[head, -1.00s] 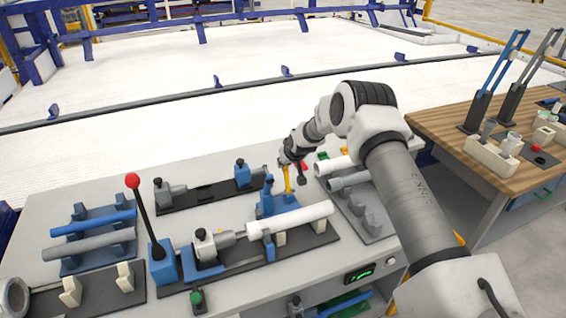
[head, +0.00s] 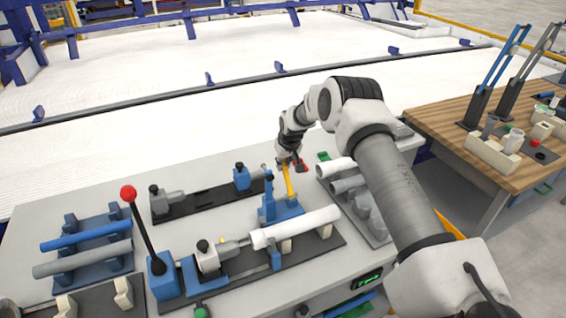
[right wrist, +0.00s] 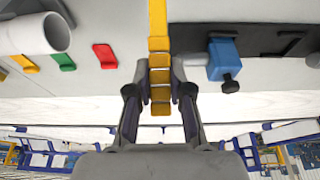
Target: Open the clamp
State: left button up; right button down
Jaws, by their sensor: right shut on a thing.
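The clamp (head: 280,212) is a blue fixture with a yellow handle (head: 289,180), standing behind the white pipe on the grey table. My right gripper (head: 289,160) reaches over from the right and is at the handle's upper end. In the right wrist view, its two fingers (right wrist: 160,98) are closed on the sides of the ribbed yellow handle (right wrist: 159,72). The white pipe (head: 297,226) lies in its supports in front of the clamp. My left gripper is not in view.
A lever with a red knob (head: 128,193) stands left of the pipe. A blue pipe and a grey pipe (head: 85,256) lie on a rack at the left. A blue block with a black knob (right wrist: 224,60) is close beside the gripper. A wooden table (head: 450,140) stands at the right.

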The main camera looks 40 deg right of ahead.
aim_at(288, 182)
jog(key=c, duration=1)
grip_release()
jog(key=shift+f, duration=0.15)
jog(key=shift+c, duration=0.2)
jog(key=d+v, duration=0.1)
jog(key=v, duration=1)
jog(key=shift+s+a+r, duration=0.15)
jog(key=shift+a+r, duration=0.3)
jog(key=shift+a, duration=0.05)
